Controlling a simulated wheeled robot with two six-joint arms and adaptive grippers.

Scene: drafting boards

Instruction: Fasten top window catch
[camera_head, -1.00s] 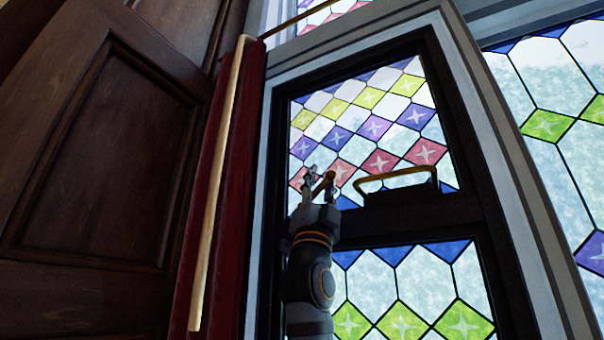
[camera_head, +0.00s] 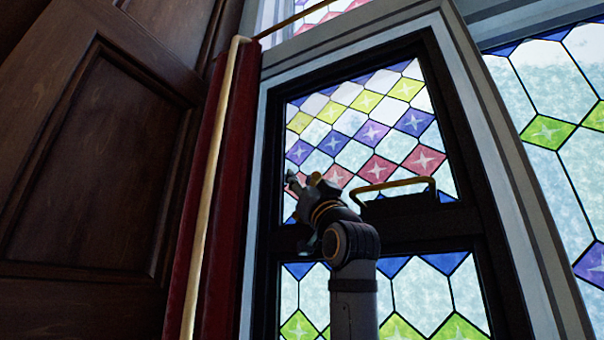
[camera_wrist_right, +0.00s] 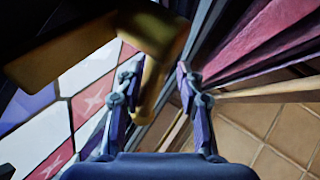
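The window (camera_head: 445,150) has a dark frame and stained-glass panes. A brass catch (camera_wrist_right: 150,88) shows in the right wrist view, with a wide blurred part at upper left and a narrower part hanging between my right gripper's fingers. My right gripper (camera_wrist_right: 158,70) has its fingers apart on either side of that narrow part. The left finger is close to it; I cannot tell whether they touch. In the head view my right gripper (camera_head: 306,185) is at the sash's left side, tilted left, and largely hides the catch. My left gripper is not in view.
A brass bar handle (camera_head: 400,184) is on the sash's middle rail, right of my gripper. A red curtain (camera_head: 222,230) and pale pole (camera_head: 210,200) hang close on the left, beside dark wood panelling (camera_head: 90,170). Floor tiles (camera_wrist_right: 265,130) show below.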

